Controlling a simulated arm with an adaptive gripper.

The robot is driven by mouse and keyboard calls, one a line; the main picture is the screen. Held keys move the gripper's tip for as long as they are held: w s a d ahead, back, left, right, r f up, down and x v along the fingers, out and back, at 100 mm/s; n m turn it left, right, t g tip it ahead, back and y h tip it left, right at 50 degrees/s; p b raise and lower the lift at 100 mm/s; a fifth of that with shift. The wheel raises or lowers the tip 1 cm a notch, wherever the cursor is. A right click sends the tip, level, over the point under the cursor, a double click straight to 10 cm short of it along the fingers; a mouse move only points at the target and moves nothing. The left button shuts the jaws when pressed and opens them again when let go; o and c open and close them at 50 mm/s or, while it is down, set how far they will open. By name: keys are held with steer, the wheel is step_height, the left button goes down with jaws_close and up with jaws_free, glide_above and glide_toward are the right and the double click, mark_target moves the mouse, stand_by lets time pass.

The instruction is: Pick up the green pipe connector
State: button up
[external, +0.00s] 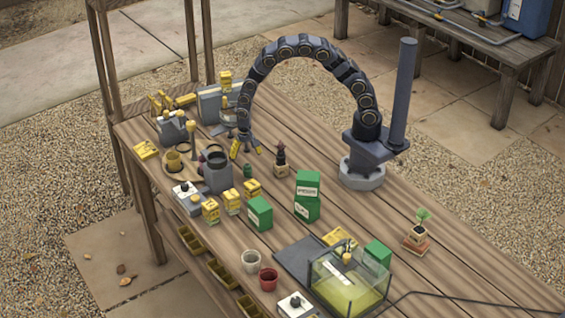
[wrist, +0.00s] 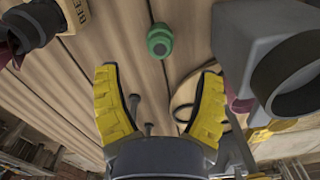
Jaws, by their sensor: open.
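The green pipe connector (wrist: 159,40) is a small rounded green piece with a round opening, resting on the wooden bench top. In the wrist view it lies beyond my fingertips, roughly centred between them. In the external view it shows as a small green piece (external: 247,170) just in front of my gripper (external: 246,152). My gripper, with yellow ribbed fingers, also fills the lower wrist view (wrist: 160,78).
A grey container (external: 215,172) stands close to the left of my gripper; its dark round mouth (wrist: 300,75) is at right in the wrist view. A dark plant pot (external: 281,168) stands to the right. Yellow and green boxes (external: 307,190) stand in front.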

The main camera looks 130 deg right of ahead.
mark_target(246, 164)
step_height(246, 164, down, 7)
steer(key=shift+a+f, duration=0.15)
steer(key=c, duration=1.1)
